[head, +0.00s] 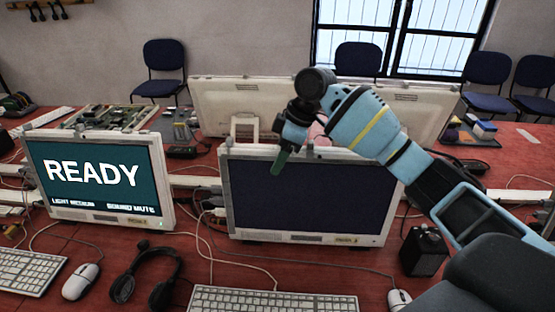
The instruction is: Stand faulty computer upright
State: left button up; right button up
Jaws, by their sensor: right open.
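A computer with a dark, blank screen (305,197) and a pale frame stands on the red table in the middle of the head view. Its screen faces me; I cannot tell exactly how far it leans. A second computer (98,178) at the left shows "READY" on a lit screen. My right gripper (281,160) is open, with its green-tipped end at the top edge of the dark computer, overlapping the upper screen. I cannot tell whether it touches. My right arm hides the computer's upper right corner. My left gripper is out of view.
Keyboards (272,300), a mouse (80,281), a headset (147,275) and loose cables lie in front. A black box (424,250) stands right of the dark computer. More pale computers (225,100) stand behind, with an open circuit chassis (110,117) at the back left.

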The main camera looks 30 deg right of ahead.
jog(key=v, duration=0.6)
jog(key=shift+s+r, duration=0.1)
jog(key=shift+r, duration=0.1)
